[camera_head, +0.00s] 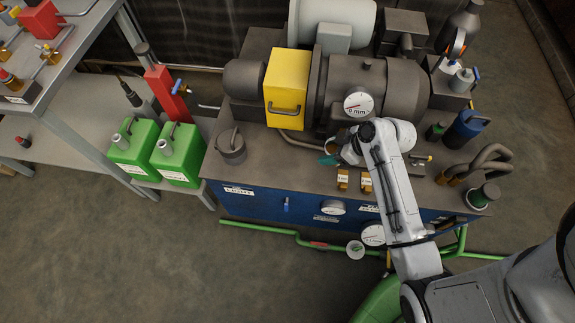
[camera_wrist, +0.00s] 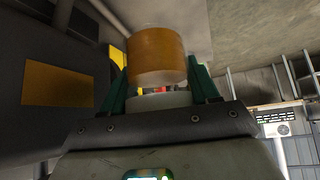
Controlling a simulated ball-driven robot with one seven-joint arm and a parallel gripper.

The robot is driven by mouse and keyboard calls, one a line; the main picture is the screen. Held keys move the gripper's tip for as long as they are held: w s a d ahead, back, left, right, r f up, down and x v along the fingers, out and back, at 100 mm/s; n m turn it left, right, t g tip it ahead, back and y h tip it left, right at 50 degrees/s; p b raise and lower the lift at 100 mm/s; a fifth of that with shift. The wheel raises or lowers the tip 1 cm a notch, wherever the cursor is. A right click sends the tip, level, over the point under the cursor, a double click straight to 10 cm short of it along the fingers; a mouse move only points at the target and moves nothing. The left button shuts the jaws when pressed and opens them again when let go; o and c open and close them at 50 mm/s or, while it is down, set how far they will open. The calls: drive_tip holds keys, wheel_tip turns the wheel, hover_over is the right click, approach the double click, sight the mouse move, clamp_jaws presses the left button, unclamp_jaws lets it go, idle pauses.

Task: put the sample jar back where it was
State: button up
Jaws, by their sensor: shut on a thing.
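My gripper (camera_head: 329,158) is at the end of the white arm, above the bench top in the middle of the head view. Its teal fingers are shut on the amber-brown sample jar (camera_wrist: 157,52). In the wrist view the jar sits between both fingers, with a pale part below the amber body. In the head view only a small brown piece of the jar (camera_head: 332,146) shows, beside my wrist. Whether it touches the bench top (camera_head: 275,170) cannot be told. Two small amber jars with white labels, a left one (camera_head: 343,179) and a right one (camera_head: 366,183), stand near the bench's front edge.
Dark machinery with a yellow box (camera_head: 287,80) and a dial (camera_head: 358,103) rises behind my gripper. A grey pot (camera_head: 231,149) stands at the bench's left end. Green canisters (camera_head: 180,155) stand farther left. Pipes and a blue container (camera_head: 466,129) are at right. Bench top is free left of the jars.

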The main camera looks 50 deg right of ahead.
drive_tip(key=w+a+f, duration=0.2)
drive_tip(key=w, duration=0.1)
drive_tip(key=w+a+f, duration=0.1)
drive_tip(key=w+f, duration=0.2)
drive_tip(key=w, duration=0.1)
drive_tip(key=w+a+f, duration=0.2)
drive_tip(key=w+f, duration=0.1)
drive_tip(key=w, duration=0.1)
drive_tip(key=shift+w+a+f, duration=0.1)
drive_tip(key=shift+a+f, duration=0.05)
drive_tip(key=shift+a, duration=0.2)
drive_tip(key=shift+w+a+f, duration=0.2)
drive_tip(key=shift+w+f, duration=0.1)
drive_tip(key=shift+f, duration=0.15)
drive_tip(key=shift+w+f+b, duration=0.15)
drive_tip(key=shift+f+b, duration=0.25)
drive_tip(key=shift+f, duration=1.3)
drive_tip(key=shift+f, duration=0.15)
drive_tip(key=o, duration=1.2)
drive_tip(key=shift+a, duration=0.1)
drive_tip(key=shift+c, duration=0.2)
